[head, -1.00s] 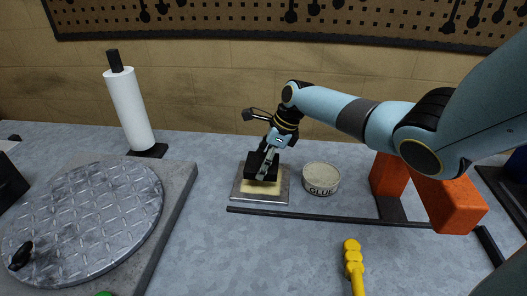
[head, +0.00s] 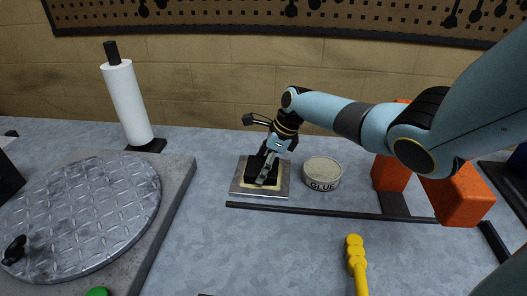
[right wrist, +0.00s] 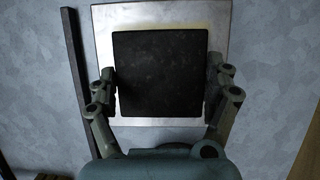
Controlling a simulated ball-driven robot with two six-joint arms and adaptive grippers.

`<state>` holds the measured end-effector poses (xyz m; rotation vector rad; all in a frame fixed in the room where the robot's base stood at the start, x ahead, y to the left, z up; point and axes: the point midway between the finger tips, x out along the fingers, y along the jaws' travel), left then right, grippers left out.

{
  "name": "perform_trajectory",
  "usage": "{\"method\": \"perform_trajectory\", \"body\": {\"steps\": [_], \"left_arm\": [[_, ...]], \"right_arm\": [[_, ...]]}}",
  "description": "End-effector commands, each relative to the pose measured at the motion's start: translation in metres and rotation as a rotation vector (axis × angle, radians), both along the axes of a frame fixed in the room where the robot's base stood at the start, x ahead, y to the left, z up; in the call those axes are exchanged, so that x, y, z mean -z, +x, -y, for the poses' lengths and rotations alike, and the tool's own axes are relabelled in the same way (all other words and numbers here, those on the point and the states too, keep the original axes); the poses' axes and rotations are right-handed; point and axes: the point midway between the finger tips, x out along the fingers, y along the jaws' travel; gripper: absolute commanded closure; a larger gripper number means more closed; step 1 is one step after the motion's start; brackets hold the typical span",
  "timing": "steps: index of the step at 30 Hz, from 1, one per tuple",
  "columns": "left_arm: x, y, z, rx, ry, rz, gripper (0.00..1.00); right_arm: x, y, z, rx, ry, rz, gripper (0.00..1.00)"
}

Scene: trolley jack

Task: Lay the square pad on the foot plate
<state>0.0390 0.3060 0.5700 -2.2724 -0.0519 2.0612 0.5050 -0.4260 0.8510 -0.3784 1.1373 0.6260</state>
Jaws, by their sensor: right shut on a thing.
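The black square pad (head: 254,168) is between the fingers of my right gripper (head: 268,172), over the foot plate (head: 240,189). The foot plate is a flat silver square with a pale yellowish patch, which shows around the pad. In the right wrist view the pad (right wrist: 160,70) sits roughly central and nearly square over the plate (right wrist: 218,14), with my right gripper's fingers (right wrist: 160,88) on its left and right sides. The pad is on or just above the plate; I cannot tell which. My left gripper is not in view.
A glue tin (head: 322,174) stands just right of the plate. A thin dark bar (head: 330,214) runs in front. Orange blocks (head: 458,201) stand at right, a yellow handle (head: 355,262) in front. A round metal lid (head: 90,215) and paper roll (head: 128,100) are at left.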

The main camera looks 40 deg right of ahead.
Motion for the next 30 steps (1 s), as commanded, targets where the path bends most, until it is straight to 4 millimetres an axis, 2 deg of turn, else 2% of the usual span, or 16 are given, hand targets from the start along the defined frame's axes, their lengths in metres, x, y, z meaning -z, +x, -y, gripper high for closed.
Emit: {"method": "perform_trajectory", "body": {"steps": [7, 8, 11, 19, 22, 26, 30], "left_arm": [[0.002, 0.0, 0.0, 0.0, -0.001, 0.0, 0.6], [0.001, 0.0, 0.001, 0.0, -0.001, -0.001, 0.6], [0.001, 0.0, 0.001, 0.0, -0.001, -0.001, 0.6], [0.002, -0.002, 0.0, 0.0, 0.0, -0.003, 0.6], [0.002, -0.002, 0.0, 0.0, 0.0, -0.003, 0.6], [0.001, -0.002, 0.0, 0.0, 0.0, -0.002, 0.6], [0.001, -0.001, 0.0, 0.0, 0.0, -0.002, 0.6]], "right_arm": [[0.003, 0.001, 0.0, 0.0, 0.0, 0.001, 0.6], [0.003, 0.001, 0.0, 0.0, 0.0, 0.001, 0.13], [0.003, 0.001, 0.0, 0.0, 0.0, 0.001, 0.0], [0.003, 0.0, 0.0, 0.0, 0.0, 0.0, 0.0], [-0.003, 0.0, 0.0, -0.001, 0.0, 0.002, 0.0], [-0.021, 0.0, 0.001, -0.002, -0.002, 0.002, 0.0], [-0.052, 0.0, 0.001, -0.003, -0.004, 0.004, 0.0]]}}
